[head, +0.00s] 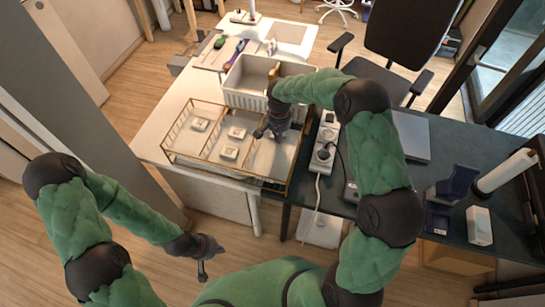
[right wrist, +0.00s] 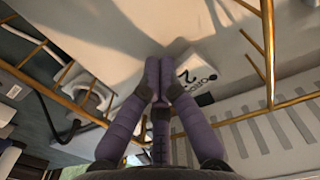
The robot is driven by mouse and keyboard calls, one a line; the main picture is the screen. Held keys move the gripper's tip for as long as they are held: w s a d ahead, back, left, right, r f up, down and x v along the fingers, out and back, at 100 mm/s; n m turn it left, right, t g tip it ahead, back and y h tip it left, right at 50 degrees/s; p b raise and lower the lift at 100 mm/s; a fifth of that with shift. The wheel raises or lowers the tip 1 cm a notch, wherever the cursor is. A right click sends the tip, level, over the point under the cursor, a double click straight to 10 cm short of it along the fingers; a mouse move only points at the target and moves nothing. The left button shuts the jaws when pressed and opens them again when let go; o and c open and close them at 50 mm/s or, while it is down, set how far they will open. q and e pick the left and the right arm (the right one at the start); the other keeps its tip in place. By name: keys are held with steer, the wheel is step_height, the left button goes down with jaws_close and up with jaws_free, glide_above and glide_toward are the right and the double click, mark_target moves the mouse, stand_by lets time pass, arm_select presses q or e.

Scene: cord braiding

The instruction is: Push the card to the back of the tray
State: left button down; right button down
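The gold wire tray (head: 200,167) stands on the white table, with several white cards (head: 229,153) lying in its left and middle parts. My right gripper (head: 260,133) reaches down into the tray's right part. In the right wrist view, my right gripper (right wrist: 158,65) has its fingertips together with nothing visible between them. A white card (right wrist: 197,79) marked with a 2 lies right beside the fingertips; whether they touch cannot be told. The gripper hides this card in the head view. My left gripper (head: 202,268) hangs low in front, away from the tray; its fingers are too small to read.
A white slatted basket (head: 245,99) stands just behind the tray. A power strip (head: 324,145) with plugs and a cable lies right of the tray on the dark desk. Gold wire rails (right wrist: 268,50) surround the right gripper closely. The floor near my left gripper is clear.

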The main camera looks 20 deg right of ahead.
steer(key=shift+w+d+r, duration=0.1)
steer(key=shift+w+d, duration=0.35)
steer(key=shift+w, duration=0.2)
stand_by(0.4)
steer(key=shift+r, duration=0.1)
steer(key=shift+s+a+r+p, duration=0.2)
steer(key=shift+r+p, duration=0.1)
steer(key=shift+r, duration=0.15)
steer(key=shift+s+a+r+p, duration=0.2)
steer(key=shift+s+r+p, duration=0.15)
steer(key=shift+r, duration=0.3)
steer(key=shift+s+a+r+p, duration=0.25)
steer(key=shift+s+r+p, duration=0.15)
steer(key=shift+r, duration=0.2)
steer(key=shift+s+a+r+p, duration=0.2)
steer(key=shift+s+r+p, duration=0.15)
steer(key=shift+r, duration=0.3)
